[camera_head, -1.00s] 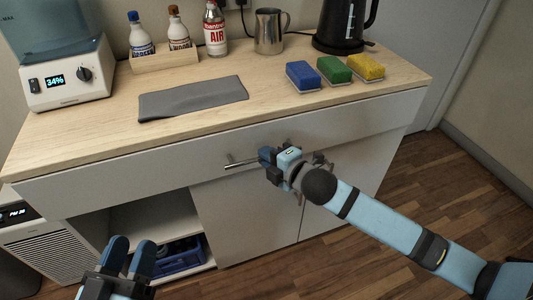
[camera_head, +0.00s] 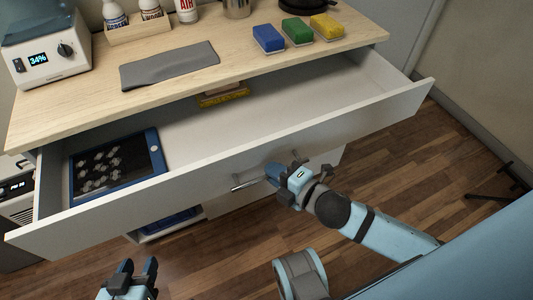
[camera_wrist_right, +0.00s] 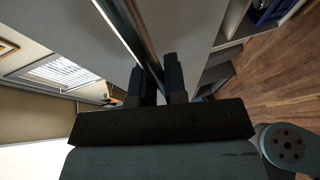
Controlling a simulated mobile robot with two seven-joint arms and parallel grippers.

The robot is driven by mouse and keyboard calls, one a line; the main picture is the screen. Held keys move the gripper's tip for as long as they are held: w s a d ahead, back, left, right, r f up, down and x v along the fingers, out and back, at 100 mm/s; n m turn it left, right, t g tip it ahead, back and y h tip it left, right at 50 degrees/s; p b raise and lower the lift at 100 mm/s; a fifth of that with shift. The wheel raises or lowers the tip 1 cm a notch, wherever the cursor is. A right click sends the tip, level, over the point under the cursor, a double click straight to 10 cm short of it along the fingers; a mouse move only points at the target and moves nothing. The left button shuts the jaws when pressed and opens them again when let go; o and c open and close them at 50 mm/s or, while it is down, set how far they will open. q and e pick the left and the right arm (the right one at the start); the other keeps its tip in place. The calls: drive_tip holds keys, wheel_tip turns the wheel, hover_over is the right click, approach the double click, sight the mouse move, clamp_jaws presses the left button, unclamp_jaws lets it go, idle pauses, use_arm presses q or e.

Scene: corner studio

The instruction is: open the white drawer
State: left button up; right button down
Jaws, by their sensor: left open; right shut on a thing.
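The white drawer (camera_head: 215,178) stands pulled well out from under the wooden counter in the head view. Its inside is visible, with a blue-framed tablet-like thing at the left and a yellow item at the back. My right gripper (camera_head: 275,175) is shut on the drawer's metal bar handle (camera_head: 243,184) at the front. In the right wrist view the handle bar (camera_wrist_right: 133,35) runs between the fingers of my right gripper (camera_wrist_right: 160,75). My left gripper (camera_head: 134,270) is open and empty, low at the bottom left, apart from the drawer.
On the counter (camera_head: 100,95) lie a grey cloth (camera_head: 170,65) and blue (camera_head: 268,39), green (camera_head: 297,30) and yellow (camera_head: 327,26) sponges. A white appliance (camera_head: 45,55) stands at the left. Wooden floor (camera_head: 440,160) is open at the right.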

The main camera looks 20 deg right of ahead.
drive_tip(key=shift+s, duration=0.7)
drive_tip(key=c, duration=1.2)
unclamp_jaws()
use_arm(q)
drive_tip(key=shift+a+p, duration=0.15)
drive_tip(key=shift+p, duration=0.5)
use_arm(e)
drive_tip(key=v, duration=1.4)
drive_tip(key=shift+r, duration=0.1)
drive_tip(key=shift+w, duration=0.1)
